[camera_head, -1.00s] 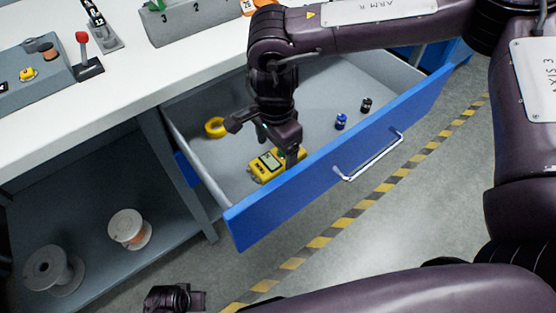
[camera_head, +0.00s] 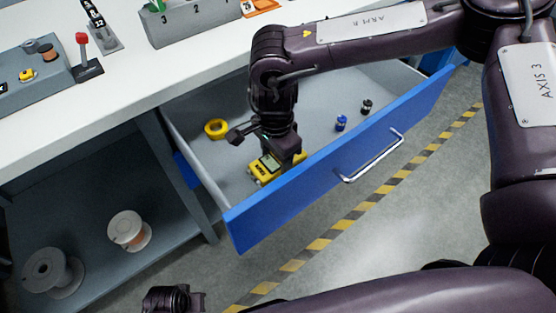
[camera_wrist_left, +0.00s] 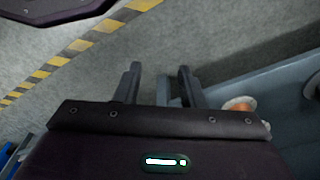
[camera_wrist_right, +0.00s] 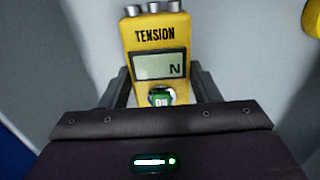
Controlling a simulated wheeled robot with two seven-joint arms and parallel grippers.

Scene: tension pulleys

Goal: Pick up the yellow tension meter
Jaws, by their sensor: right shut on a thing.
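The yellow tension meter (camera_head: 262,171) lies in the open blue drawer, close to its front panel. In the right wrist view the meter (camera_wrist_right: 158,38) shows its "TENSION" label, grey display, a green-and-white button and metal posts at its top. My right gripper (camera_head: 280,158) reaches down over the meter and is shut on it, with one finger on each side of its body. The gripper hides part of the meter in the head view. My left gripper (camera_wrist_left: 158,83) is empty, its fingers apart, above the floor outside the drawer.
The drawer's front and side walls stand close around the right gripper. Spools (camera_head: 128,231) sit on the lower shelf. The white worktop (camera_head: 120,100) is above left.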

